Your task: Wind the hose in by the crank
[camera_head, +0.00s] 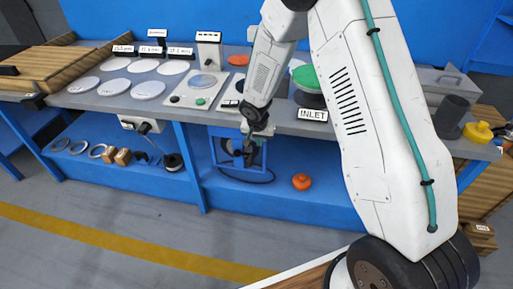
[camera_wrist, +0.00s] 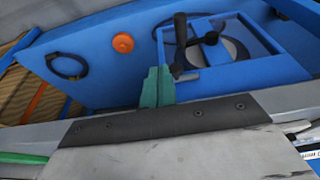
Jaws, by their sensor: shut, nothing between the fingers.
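The hose reel (camera_head: 238,150) sits in a blue frame under the bench; its pale disc (camera_wrist: 225,50) shows in the wrist view. Black crank parts (camera_wrist: 180,45) stand in front of the disc, with a dark round end towards my gripper. A thin black hose (camera_head: 262,181) curves on the lower shelf beside the frame. My gripper (camera_wrist: 158,87) is shut and empty, its teal fingertips apart from the crank in the picture. In the head view my gripper (camera_head: 258,131) hangs at the bench's front edge, partly covering the reel.
An orange knob-like piece (camera_head: 302,181) lies on the lower shelf, right of the reel. A black loop (camera_wrist: 68,67) shows beyond it in the wrist view. The bench top (camera_head: 225,117) holds discs, panels and an INLET sign (camera_head: 312,114). The floor in front is clear.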

